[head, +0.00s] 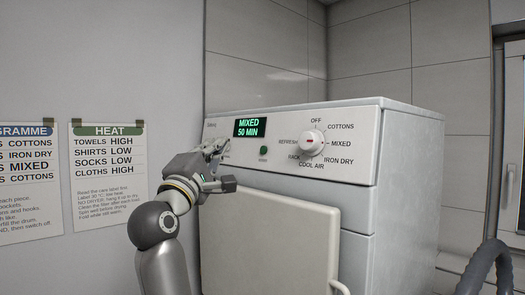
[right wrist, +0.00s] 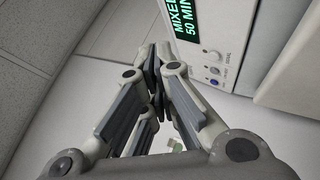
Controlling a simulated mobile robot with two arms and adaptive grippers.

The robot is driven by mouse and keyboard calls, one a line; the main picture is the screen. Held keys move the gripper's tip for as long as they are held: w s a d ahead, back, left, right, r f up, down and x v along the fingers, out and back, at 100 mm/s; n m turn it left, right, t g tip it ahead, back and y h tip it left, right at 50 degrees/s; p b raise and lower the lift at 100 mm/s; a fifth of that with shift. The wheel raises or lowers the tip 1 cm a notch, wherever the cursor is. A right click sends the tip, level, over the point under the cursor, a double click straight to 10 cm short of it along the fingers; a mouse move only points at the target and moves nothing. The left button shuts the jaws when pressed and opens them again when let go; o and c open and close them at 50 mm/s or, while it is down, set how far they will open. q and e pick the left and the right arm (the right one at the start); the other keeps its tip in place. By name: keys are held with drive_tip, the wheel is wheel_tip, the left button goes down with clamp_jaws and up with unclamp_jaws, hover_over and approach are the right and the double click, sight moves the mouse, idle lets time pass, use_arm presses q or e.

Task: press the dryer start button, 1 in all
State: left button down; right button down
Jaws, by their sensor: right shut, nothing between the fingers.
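The dryer's front panel (head: 352,119) carries a display (head: 248,127) reading MIXED 50 MIN. A round green button (head: 263,150) sits below and right of the display, with a label too small to read. My right gripper (head: 220,147) is shut and empty at the panel's left end, left of the green button and apart from it. Whether it touches the panel is unclear. In the right wrist view its fingers (right wrist: 154,82) are together, and the display (right wrist: 184,22) and a few small controls (right wrist: 214,69) lie beyond to the right. My left gripper is not in view.
The dryer door (head: 270,235) below the panel stands out in front. Programme and heat posters (head: 108,165) hang on the left wall. A grey hose (head: 485,265) is at lower right.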

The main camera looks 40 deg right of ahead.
sight(263, 150)
drive_tip(key=shift+w+d+r+m+y, duration=0.15)
drive_tip(key=shift+r+m+y, duration=0.1)
drive_tip(key=shift+m+y, duration=0.3)
drive_tip(key=d+f+p, duration=0.1)
drive_tip(key=d, duration=0.7)
drive_tip(key=shift+w+d+f, duration=0.25)
drive_tip(key=shift+w, duration=0.1)
drive_tip(key=shift+d, duration=0.15)
idle(1.1)
drive_tip(key=shift+d, duration=0.3)
